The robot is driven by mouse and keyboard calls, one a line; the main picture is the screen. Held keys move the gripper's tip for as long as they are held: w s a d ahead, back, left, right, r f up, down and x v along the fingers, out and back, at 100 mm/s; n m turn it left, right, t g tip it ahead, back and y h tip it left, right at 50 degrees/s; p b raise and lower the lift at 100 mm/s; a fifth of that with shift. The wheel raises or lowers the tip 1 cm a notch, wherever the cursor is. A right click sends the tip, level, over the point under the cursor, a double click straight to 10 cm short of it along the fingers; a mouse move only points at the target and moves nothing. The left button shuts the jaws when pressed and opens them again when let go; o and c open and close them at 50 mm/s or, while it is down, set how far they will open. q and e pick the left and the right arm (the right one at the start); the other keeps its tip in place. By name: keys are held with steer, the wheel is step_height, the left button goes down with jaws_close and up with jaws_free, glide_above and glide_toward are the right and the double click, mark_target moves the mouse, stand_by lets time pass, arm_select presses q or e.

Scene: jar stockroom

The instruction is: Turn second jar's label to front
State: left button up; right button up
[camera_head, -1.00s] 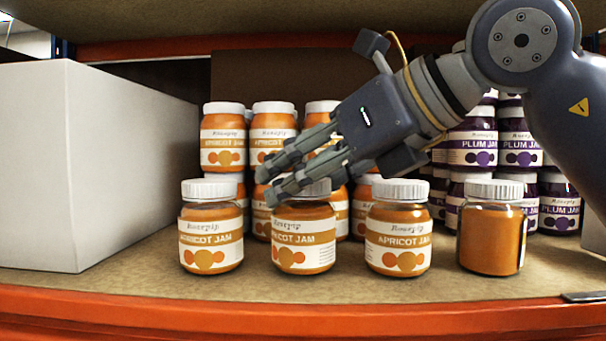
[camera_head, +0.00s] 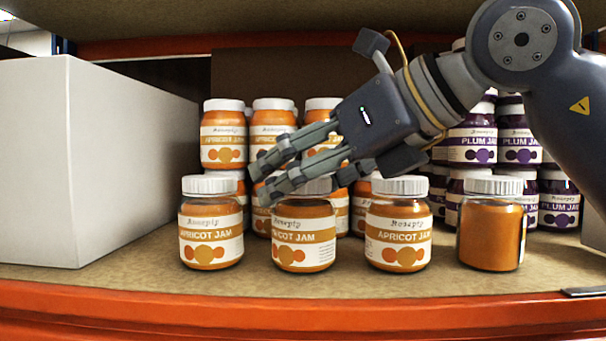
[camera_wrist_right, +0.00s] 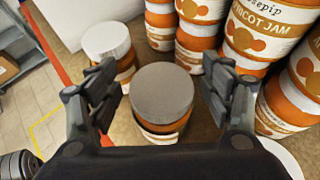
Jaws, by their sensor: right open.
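The second jar (camera_head: 304,240) from the left in the front row holds orange jam. It stands upright, its apricot label facing mostly forward but turned a little left, with the first letter cut off. My right gripper (camera_head: 258,184) is open and reaches in from the right at lid height, its fingers partly hiding the white lid. In the right wrist view the lid (camera_wrist_right: 163,92) lies between the two spread fingers, with a gap on both sides. My left gripper is not in view.
The first jar (camera_head: 211,235) and third jar (camera_head: 398,238) stand close on either side. The fourth jar (camera_head: 491,238) shows bare orange glass. Stacked apricot jars (camera_head: 222,135) and plum jars (camera_head: 560,203) stand behind. A white box (camera_head: 95,165) is left; an orange shelf edge (camera_head: 300,312) runs in front.

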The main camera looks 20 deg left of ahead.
steer(key=shift+f, duration=0.1)
steer(key=v, duration=1.2)
